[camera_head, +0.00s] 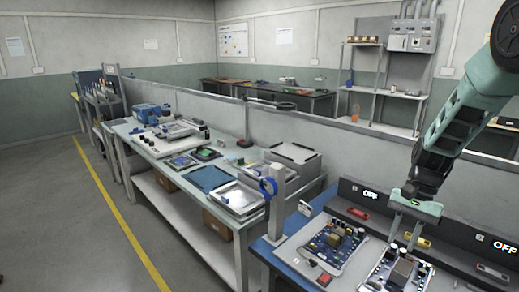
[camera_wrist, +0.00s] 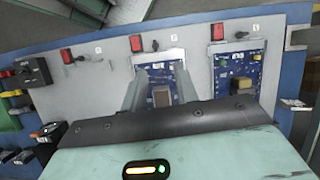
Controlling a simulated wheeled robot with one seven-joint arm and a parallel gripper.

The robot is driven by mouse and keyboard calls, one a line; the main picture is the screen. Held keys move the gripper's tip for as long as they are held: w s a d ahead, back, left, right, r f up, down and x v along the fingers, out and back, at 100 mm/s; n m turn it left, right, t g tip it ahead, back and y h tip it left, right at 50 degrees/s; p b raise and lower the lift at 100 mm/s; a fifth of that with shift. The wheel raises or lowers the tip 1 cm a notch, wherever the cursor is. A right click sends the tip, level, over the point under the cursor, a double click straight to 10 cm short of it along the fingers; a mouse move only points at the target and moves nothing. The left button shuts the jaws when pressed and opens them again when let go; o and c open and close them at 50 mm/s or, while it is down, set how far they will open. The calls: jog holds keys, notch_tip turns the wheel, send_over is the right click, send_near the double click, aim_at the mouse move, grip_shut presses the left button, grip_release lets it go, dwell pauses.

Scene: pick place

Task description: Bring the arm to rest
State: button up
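My gripper (camera_head: 404,236) is at the right of the head view, pointing down above the blue-topped bench (camera_head: 268,252). In the wrist view, my gripper (camera_wrist: 158,80) shows two pale fingers apart, with nothing held between them. Below it lies a blue circuit board (camera_head: 378,284) with a brown block, also seen between the fingers in the wrist view (camera_wrist: 161,97). My gripper appears to be above this board and apart from it. My arm reaches down from the upper right of the head view.
A second circuit board (camera_head: 335,240) lies to the left, beside a red switch (camera_head: 324,279). A dark panel (camera_head: 450,236) with "OFF" displays stands behind the boards. A long table (camera_head: 240,222) with trays stands further left. The floor (camera_head: 60,230) at left is clear.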

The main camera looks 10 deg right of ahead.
jog(key=s+a+r+n, duration=0.3)
jog(key=a+r+n, duration=0.1)
jog(key=a, duration=0.7)
jog(key=s+a+r+n+t+h, duration=0.1)
jog(key=s+a+r+n, duration=0.1)
jog(key=s+a+n, duration=0.4)
jog(key=s+a+r+n+t+h, duration=0.1)
jog(key=s+a+r+n, duration=0.1)
jog(key=s+a+n, duration=0.5)
jog(key=s+a, duration=0.2)
jog(key=s, duration=0.4)
jog(key=shift+s+a+r+t+h, duration=0.15)
jog(key=shift+s+r+t+h, duration=0.15)
jog(key=shift+s+t+h, duration=0.1)
